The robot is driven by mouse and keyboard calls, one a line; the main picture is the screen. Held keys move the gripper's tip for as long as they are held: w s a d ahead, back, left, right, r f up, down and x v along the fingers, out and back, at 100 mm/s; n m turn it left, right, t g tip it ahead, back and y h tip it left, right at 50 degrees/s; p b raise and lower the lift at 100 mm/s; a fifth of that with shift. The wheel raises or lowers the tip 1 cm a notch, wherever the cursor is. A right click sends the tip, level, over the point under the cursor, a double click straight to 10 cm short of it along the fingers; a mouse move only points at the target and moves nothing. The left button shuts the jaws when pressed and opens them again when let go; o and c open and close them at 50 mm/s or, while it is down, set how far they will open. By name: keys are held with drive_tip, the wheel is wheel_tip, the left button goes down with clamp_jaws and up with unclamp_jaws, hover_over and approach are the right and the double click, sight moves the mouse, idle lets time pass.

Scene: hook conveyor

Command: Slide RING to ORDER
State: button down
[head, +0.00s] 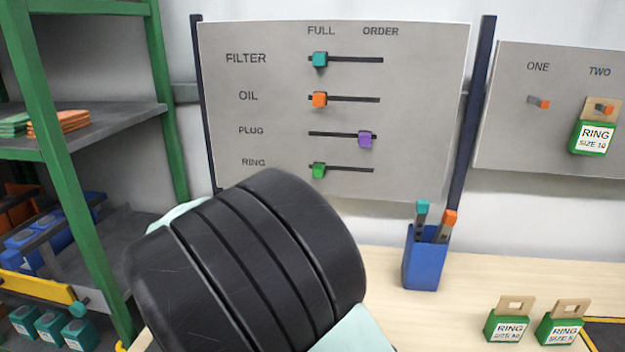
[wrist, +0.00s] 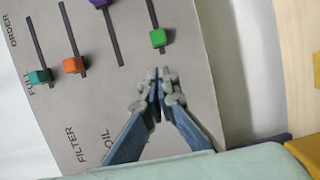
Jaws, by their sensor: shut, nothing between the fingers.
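The RING slider is a green knob (head: 318,170) on the lowest slot of the grey board (head: 420,120). It stands at the left, FULL end of its slot; the slot runs right toward the ORDER column. In the wrist view the green knob (wrist: 158,38) is just beyond the tips of my gripper (wrist: 160,78). My gripper is shut and empty, with a small gap seeming to lie between tips and knob; contact cannot be told for sure. My arm hides the gripper in the head view.
Above RING are the teal FILTER knob (head: 319,60) and orange OIL knob (head: 319,99), both at FULL, and the purple PLUG knob (head: 365,139) toward ORDER. A blue cup (head: 425,260) stands on the bench. Green shelving (head: 168,100) is at left.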

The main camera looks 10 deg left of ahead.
sight(319, 170)
drive_tip(key=a, duration=0.2)
drive_tip(key=a+f+y, duration=0.1)
drive_tip(key=shift+s+a+n, duration=0.15)
drive_tip(key=shift+s+n, duration=0.2)
drive_tip(key=shift+n, duration=0.05)
drive_tip(key=shift+r, duration=0.1)
drive_tip(key=w+d+p, duration=0.1)
drive_tip(key=w+d, duration=0.5)
drive_tip(key=w, duration=0.4)
drive_tip(key=shift+p, duration=0.4)
drive_tip(key=shift+w+d, duration=0.1)
